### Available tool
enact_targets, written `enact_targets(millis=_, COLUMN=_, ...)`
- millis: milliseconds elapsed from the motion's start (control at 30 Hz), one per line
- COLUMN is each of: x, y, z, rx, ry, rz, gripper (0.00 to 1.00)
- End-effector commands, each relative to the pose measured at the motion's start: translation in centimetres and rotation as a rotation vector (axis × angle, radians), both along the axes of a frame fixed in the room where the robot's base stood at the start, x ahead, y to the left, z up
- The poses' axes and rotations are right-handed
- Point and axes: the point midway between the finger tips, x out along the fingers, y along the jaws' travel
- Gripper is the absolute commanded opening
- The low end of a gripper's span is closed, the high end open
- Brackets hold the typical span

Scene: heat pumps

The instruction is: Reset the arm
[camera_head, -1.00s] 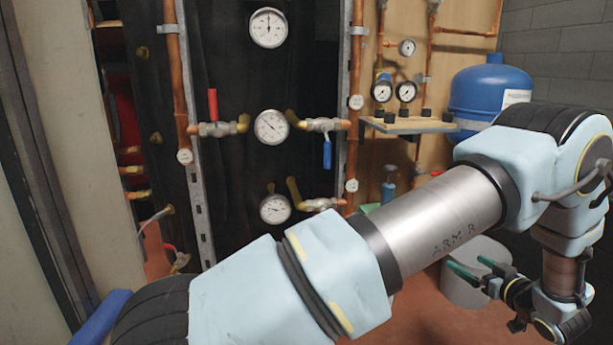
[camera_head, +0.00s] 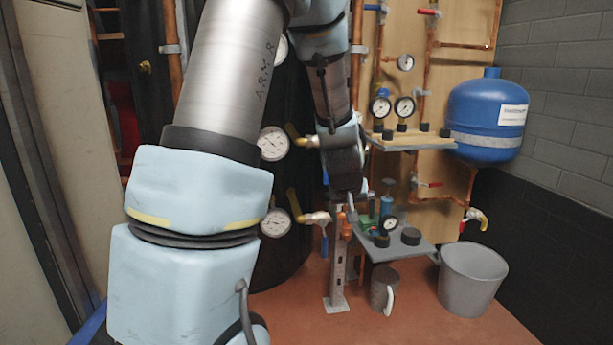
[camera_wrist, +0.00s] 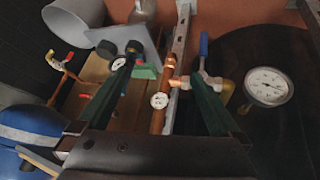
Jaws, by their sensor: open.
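My arm, pale blue and silver, rises on the left of the head view, runs out of the top edge and comes down again near the middle. My gripper (camera_wrist: 162,72) shows in the wrist view as two dark green fingers spread apart, with nothing held between them. A vertical copper pipe (camera_wrist: 158,118) with a round white tag shows beyond the gap; I cannot tell how far off it is. In the head view the hand is near the lower pipes and valves, and its fingertips are hard to make out.
A blue tank (camera_head: 488,118) hangs at the right. Gauges and bottles stand on a grey shelf (camera_head: 415,250). A grey bucket (camera_head: 470,280) and a mug (camera_head: 383,291) stand on the floor. A gauge (camera_head: 274,143) and valves lie close around the arm. Some red floor is clear.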

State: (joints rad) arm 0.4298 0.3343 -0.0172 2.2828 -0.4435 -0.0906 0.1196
Motion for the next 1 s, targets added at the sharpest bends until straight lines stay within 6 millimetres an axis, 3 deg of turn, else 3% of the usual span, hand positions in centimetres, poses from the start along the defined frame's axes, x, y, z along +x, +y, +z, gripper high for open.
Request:
enact_targets(millis=33, x=-1.9, y=3.4, z=1.0, rx=0.023, ry=0.057, rz=0.004, gripper=1.0)
enact_targets(millis=100, x=-4.7, y=6.9, z=1.3, rx=0.059, ry=0.139, rz=0.0, gripper=1.0)
enact_targets(millis=300, x=-12.4, y=14.8, z=2.0, rx=0.155, ry=0.333, rz=0.011, gripper=1.0)
enact_targets(millis=433, x=-17.1, y=18.6, z=2.7, rx=0.212, ry=0.439, rz=0.03, gripper=1.0)
enact_targets(millis=500, x=-16.6, y=18.1, z=5.1, rx=0.209, ry=0.43, rz=0.022, gripper=1.0)
enact_targets(millis=767, x=-16.4, y=18.0, z=11.8, rx=0.207, ry=0.428, rz=0.02, gripper=1.0)
enact_targets(millis=1000, x=-16.4, y=18.0, z=19.3, rx=0.207, ry=0.427, rz=0.02, gripper=1.0)
